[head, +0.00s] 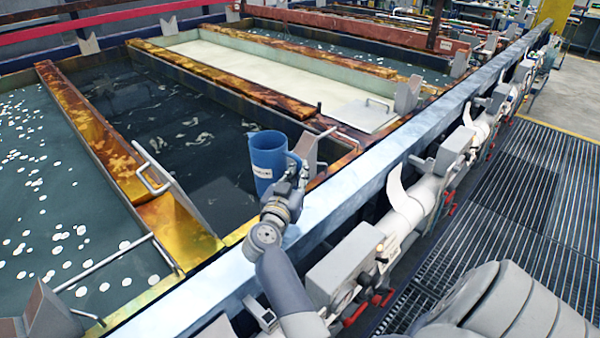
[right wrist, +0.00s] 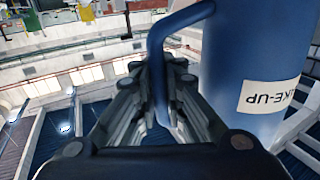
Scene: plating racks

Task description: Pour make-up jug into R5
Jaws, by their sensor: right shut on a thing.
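The blue make-up jug (head: 268,152) is upright in the head view, beside the near edge of the dark tank (head: 195,125). Its white label reads MAKE-UP in the right wrist view, where the jug (right wrist: 250,50) fills the right side. My right gripper (head: 293,180) is shut on the jug's handle; its fingers (right wrist: 160,88) close around the handle in the right wrist view. The inside of the jug cannot be seen. No R5 mark is readable, so I cannot tell which tank is R5. My left gripper is not in view.
A tank with floating white discs (head: 45,190) lies left, and a cream-coloured tank (head: 270,75) lies beyond the dark one. Rusty dividers (head: 95,130) and metal handles (head: 152,170) stand between them. A pale rail (head: 370,175) with pipes and valves runs along the front. Grating (head: 520,180) lies right.

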